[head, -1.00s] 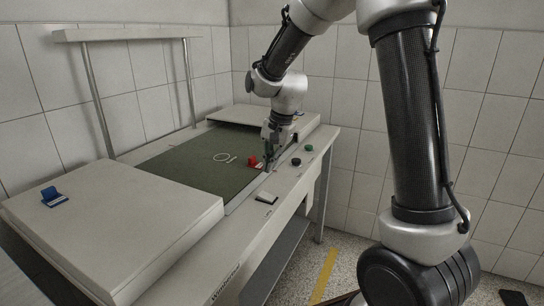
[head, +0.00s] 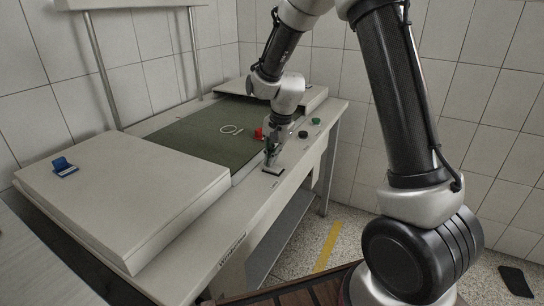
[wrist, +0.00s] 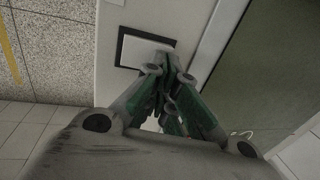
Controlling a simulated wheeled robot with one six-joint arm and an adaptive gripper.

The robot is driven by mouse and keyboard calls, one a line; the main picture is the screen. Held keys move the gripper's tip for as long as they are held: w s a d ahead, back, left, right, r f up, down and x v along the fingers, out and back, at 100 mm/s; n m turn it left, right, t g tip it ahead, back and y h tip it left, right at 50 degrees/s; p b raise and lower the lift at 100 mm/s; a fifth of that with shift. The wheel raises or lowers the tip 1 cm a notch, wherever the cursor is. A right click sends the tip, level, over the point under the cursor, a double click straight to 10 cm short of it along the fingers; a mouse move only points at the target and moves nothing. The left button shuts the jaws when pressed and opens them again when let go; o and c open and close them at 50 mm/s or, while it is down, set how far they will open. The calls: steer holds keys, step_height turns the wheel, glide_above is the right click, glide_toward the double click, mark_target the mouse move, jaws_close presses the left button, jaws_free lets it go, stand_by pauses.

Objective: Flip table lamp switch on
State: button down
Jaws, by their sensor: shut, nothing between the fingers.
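The switch (head: 272,172) is a small pale rectangle in a dark frame, set in the front ledge of the light-box table. In the wrist view the switch (wrist: 138,50) shows as a white plate in a black frame, just beyond the fingertips. My gripper (head: 270,162) points down at the switch, with its tips at or just above its far edge. In the wrist view my gripper (wrist: 168,62) is shut and empty, its tips overlapping the plate's right edge. I cannot tell if they touch it. The tips hide part of the plate.
A green button (head: 316,121) and a black button (head: 303,134) sit farther along the ledge. A red item (head: 259,133) lies by the dark green table surface (head: 205,138). A raised pale panel (head: 120,200) with a blue item (head: 64,166) stands at left.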

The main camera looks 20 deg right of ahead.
mark_target(273, 165)
steer(key=shift+w+a+f+h, duration=0.15)
steer(key=shift+a+f+h, duration=0.1)
steer(key=shift+f+h, duration=0.05)
steer(key=shift+d, duration=0.15)
steer(key=shift+r, duration=0.1)
steer(key=shift+s+d+r, duration=0.15)
steer(key=shift+s+d, duration=0.4)
steer(key=shift+s, duration=0.05)
steer(key=shift+r, duration=0.3)
step_height(273, 165, up, 13)
steer(key=shift+w+a+r, duration=0.2)
steer(key=shift+w+a, duration=0.05)
steer(key=shift+a, duration=0.05)
